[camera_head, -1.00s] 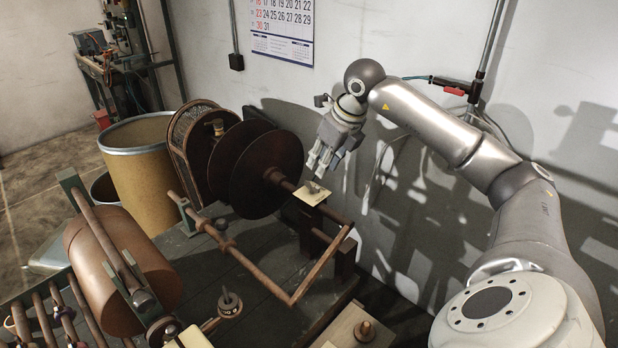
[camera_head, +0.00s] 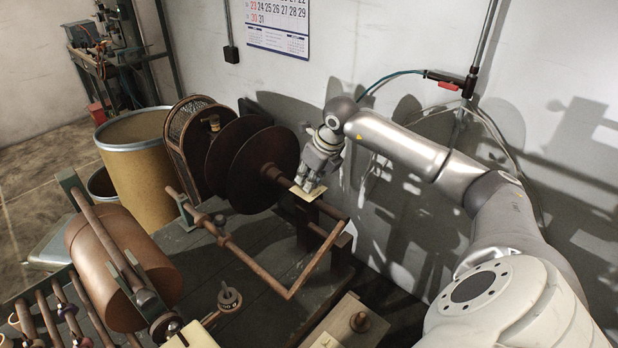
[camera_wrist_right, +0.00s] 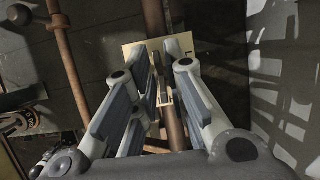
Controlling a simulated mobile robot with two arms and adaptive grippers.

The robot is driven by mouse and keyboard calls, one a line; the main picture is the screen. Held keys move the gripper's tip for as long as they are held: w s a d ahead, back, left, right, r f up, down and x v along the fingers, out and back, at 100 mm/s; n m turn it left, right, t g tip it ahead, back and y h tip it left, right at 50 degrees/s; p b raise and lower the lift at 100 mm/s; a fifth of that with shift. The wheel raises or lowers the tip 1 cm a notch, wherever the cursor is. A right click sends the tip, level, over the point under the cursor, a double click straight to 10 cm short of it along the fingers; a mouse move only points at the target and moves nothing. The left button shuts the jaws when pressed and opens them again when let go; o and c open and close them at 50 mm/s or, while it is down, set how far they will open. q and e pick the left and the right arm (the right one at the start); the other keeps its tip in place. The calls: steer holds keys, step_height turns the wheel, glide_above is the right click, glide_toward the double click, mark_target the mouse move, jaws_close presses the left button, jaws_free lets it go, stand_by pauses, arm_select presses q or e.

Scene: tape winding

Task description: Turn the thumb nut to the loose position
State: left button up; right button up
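My right gripper (camera_head: 309,185) reaches down from the right onto the small cream plate (camera_head: 313,195) at the end of the dark reel's shaft. In the right wrist view, the fingers of this gripper (camera_wrist_right: 166,78) stand on both sides of a gap. The cream plate (camera_wrist_right: 134,57) and the brown shaft show beyond them. The thumb nut is mostly hidden by the fingers; only a small pale part shows between them, and I cannot tell whether they touch it. My left gripper is not in view.
The dark round reel discs (camera_head: 263,170) stand just left of the gripper. A brown bent frame bar (camera_head: 290,292) crosses the bench in front. A copper-brown roller (camera_head: 115,262) lies to the left. The wall is close behind my right arm.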

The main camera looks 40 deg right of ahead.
jaws_close()
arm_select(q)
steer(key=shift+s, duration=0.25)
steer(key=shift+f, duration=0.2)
arm_select(e)
steer(key=shift+d, duration=0.1)
steer(key=n+y+b, duration=0.1)
steer(key=n, duration=0.1)
steer(key=shift+n+b, duration=0.4)
steer(key=n+y, duration=0.1)
steer(key=n, duration=0.2)
steer(key=shift+w+g+b, duration=0.1)
steer(key=shift+g+b, duration=0.2)
steer(key=shift+b, duration=0.05)
steer(key=n+g+y, duration=0.1)
steer(key=n, duration=0.2)
steer(key=n+g, duration=0.1)
steer(key=n, duration=0.2)
steer(key=shift+r+n+y, duration=0.1)
steer(key=shift+n+y, duration=0.3)
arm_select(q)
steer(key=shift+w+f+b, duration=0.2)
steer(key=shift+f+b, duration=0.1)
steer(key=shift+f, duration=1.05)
arm_select(e)
steer(key=shift+n+g, duration=1)
steer(key=shift+n, duration=1.6)
